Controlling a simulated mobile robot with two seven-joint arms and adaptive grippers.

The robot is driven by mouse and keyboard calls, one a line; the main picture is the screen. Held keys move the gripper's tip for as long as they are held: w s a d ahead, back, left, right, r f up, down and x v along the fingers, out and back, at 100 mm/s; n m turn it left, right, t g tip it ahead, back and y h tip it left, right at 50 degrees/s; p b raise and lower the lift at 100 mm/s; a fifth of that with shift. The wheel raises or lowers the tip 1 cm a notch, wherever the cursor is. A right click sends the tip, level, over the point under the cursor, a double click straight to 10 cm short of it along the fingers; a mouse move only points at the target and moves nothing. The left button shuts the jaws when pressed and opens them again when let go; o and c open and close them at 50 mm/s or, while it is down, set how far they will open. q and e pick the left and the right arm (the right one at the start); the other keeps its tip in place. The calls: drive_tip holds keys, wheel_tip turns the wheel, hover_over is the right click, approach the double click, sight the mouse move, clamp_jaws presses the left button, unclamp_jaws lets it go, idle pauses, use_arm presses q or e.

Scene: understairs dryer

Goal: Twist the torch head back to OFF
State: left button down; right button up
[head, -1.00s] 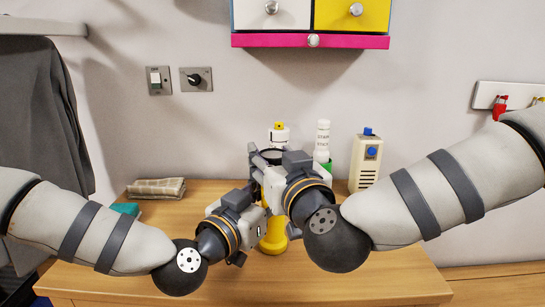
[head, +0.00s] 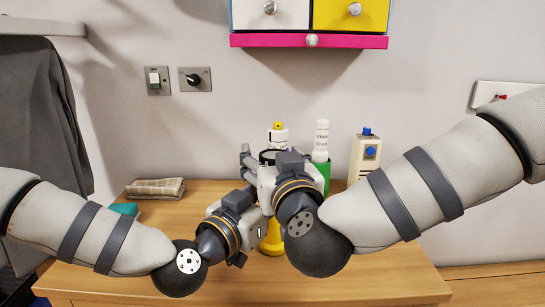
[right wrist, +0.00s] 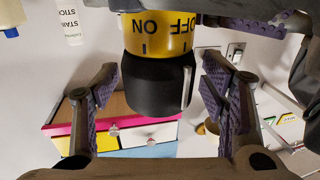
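The yellow torch (head: 270,243) stands upright on the wooden worktop, partly hidden by my grippers. In the right wrist view its yellow collar (right wrist: 160,42) reads ON and OFF, with a tick at each. A pale line on its black head (right wrist: 158,85) sits roughly in line with the OFF tick. My right gripper (right wrist: 160,95) is open around the black head, with a finger on each side and gaps visible; it also shows in the head view (head: 254,163). My left gripper (head: 250,204) is at the torch body; its fingertips are mostly hidden, and a purple-padded finger shows beside the body in the wrist view.
A folded cloth (head: 156,188) lies left. Drawers (head: 310,41) hang above. The front worktop is clear.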

sight(273, 152)
use_arm(q)
drive_tip(key=shift+a, duration=0.1)
use_arm(e)
wheel_tip(273, 152, up, 10)
drive_tip(key=shift+r, duration=0.1)
use_arm(q)
drive_tip(key=shift+w, duration=0.1)
idle(0.3)
drive_tip(key=c, duration=1)
unclamp_jaws()
drive_tip(key=shift+a, duration=0.1)
drive_tip(key=v, duration=1.2)
